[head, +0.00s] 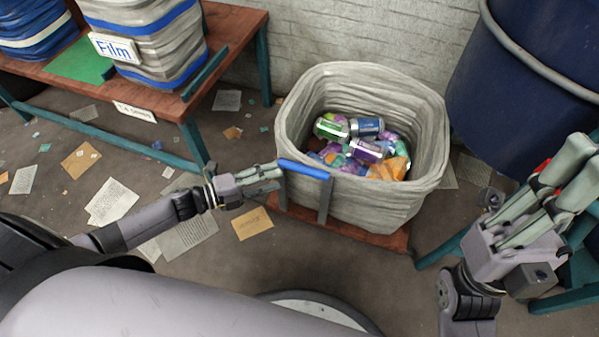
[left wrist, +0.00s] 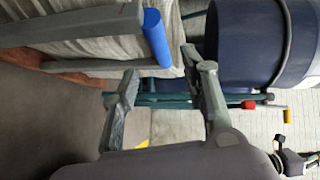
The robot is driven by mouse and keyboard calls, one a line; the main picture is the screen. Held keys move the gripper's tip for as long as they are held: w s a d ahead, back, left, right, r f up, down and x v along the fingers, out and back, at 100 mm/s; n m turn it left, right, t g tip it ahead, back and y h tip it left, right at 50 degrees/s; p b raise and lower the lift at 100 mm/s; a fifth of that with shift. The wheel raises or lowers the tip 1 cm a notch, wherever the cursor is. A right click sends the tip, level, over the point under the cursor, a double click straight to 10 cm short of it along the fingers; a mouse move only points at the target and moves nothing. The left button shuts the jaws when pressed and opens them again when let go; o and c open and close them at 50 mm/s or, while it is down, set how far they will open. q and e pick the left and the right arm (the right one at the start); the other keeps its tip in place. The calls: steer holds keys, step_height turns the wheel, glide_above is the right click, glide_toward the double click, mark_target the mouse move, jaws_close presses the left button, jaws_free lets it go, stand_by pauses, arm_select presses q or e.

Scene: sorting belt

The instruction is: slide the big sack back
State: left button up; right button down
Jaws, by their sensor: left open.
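The big sack (head: 430,160) is a pale grey, open-topped bag holding cans and colourful scraps, standing on a reddish-brown board (head: 385,238). My right gripper (head: 580,165) is open and empty at the right, away from the sack.
A table (head: 232,22) with striped sacks, one labelled Film (head: 150,50), stands at the upper left. A dark blue bin (head: 500,95) stands right of the big sack. A pale brick wall (head: 330,30) is behind. Papers litter the floor.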

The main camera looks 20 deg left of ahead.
mark_target(298, 171)
arm_select(q)
steer(key=b+x, duration=0.2)
steer(key=x, duration=0.6)
steer(key=shift+w+d+f, duration=0.1)
steer(key=shift+w+d, duration=0.1)
steer(key=shift+c, duration=0.5)
jaws_close()
